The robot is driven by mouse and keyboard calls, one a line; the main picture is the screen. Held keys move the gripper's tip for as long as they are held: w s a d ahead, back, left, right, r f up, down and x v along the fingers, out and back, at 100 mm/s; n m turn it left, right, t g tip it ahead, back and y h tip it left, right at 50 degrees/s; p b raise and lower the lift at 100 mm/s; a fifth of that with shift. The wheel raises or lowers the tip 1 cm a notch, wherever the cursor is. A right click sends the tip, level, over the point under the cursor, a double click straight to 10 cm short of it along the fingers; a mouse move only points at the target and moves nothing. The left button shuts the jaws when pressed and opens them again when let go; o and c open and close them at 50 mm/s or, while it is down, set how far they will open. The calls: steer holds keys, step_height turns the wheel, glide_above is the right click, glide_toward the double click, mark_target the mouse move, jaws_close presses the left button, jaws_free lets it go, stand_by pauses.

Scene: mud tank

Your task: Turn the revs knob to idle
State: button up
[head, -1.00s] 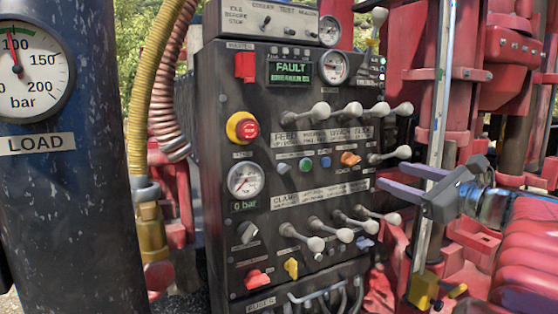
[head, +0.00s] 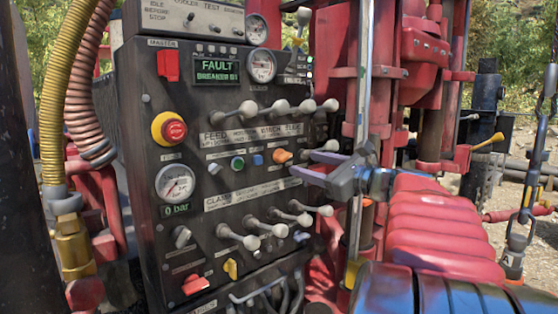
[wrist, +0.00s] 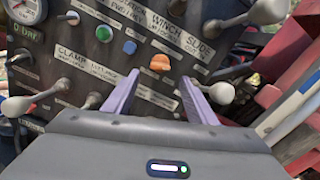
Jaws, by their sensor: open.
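An orange knob (head: 282,156) sits on the dark control panel (head: 150,215), right of a green and a blue button. It also shows in the wrist view (wrist: 160,62), between my fingertips in the picture. Its label is too small to read, so I cannot tell which knob is the revs knob. A grey knob (head: 182,236), a red knob (head: 195,285) and a yellow knob (head: 230,268) sit lower on the panel. My gripper (head: 299,162) is open and empty, its purple fingers pointing at the panel just right of the orange knob. It also shows in the wrist view (wrist: 160,78).
Rows of pale-knobbed levers (head: 277,108) stick out above and below (head: 265,229) the orange knob. A red emergency button (head: 173,130) and gauge (head: 175,184) sit left. The display (head: 219,72) reads FAULT. A metal rail (head: 363,90) and red machinery stand right.

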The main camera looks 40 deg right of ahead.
mark_target(287, 159)
steer(key=w, duration=0.7)
steer(key=shift+w+a, duration=0.1)
steer(key=shift+w, duration=0.2)
steer(key=shift+c, duration=0.4)
steer(key=c, duration=1)
steer(key=shift+n, duration=0.4)
steer(key=n, duration=0.9)
steer(key=shift+f+n, duration=0.1)
steer(key=shift+n, duration=0.2)
steer(key=shift+f+n, duration=0.1)
steer(key=shift+n, duration=1.6)
steer(key=shift+a, duration=0.1)
